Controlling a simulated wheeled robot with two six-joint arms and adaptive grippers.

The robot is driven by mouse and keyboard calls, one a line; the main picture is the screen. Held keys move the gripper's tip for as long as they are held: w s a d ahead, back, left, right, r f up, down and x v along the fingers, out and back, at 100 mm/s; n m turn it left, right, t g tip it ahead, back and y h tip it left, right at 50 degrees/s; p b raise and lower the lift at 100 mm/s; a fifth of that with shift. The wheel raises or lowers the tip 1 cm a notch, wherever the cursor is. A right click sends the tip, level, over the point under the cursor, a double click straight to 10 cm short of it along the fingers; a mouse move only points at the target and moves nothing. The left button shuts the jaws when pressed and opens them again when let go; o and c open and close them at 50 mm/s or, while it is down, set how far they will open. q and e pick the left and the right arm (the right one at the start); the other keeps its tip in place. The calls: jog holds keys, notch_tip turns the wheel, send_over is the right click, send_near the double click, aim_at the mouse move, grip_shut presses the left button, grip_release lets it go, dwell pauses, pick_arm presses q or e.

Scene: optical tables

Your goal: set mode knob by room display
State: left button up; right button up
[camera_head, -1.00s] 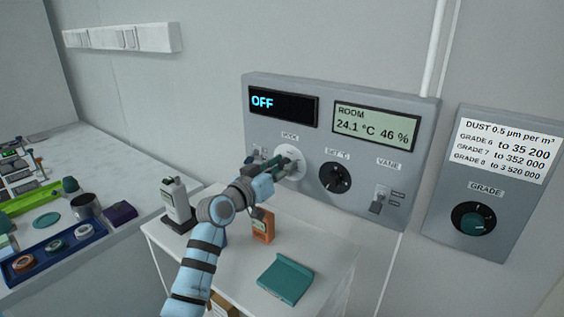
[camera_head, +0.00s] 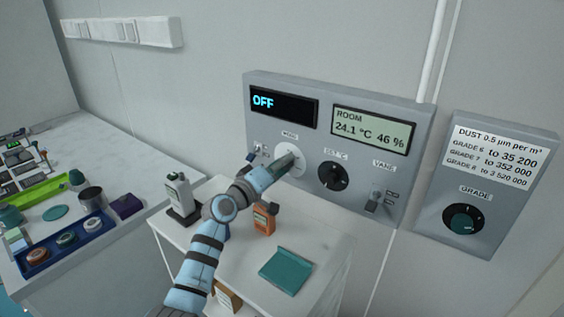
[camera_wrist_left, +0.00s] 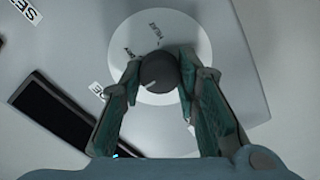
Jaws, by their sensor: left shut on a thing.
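The grey wall panel (camera_head: 300,180) carries the mode knob, a dark round knob (camera_wrist_left: 159,72) on a white disc (camera_wrist_left: 188,40), best seen in the left wrist view. The disc also shows in the head view (camera_head: 300,166), where the gripper hides the knob. My left gripper (camera_wrist_left: 162,80) is shut on the mode knob, one finger on each side. The room display (camera_head: 372,130) reads 24.1 °C and 46 %. The dark mode display (camera_head: 284,105) reads OFF. My right gripper is not in view.
Right of the mode knob are the set °C knob (camera_head: 333,176) and the vane switch (camera_head: 375,201). A separate panel with the grade knob (camera_head: 463,219) hangs further right. Below, a white cart (camera_head: 318,245) holds a teal flat object (camera_head: 286,271) and an orange device (camera_head: 263,218).

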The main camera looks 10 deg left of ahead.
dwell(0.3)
pick_arm(q)
jog(key=o, duration=1.2)
jog(key=shift+c, duration=0.2)
jog(key=shift+s, duration=0.1)
jog(key=v, duration=1.2)
jog(key=shift+f, duration=0.1)
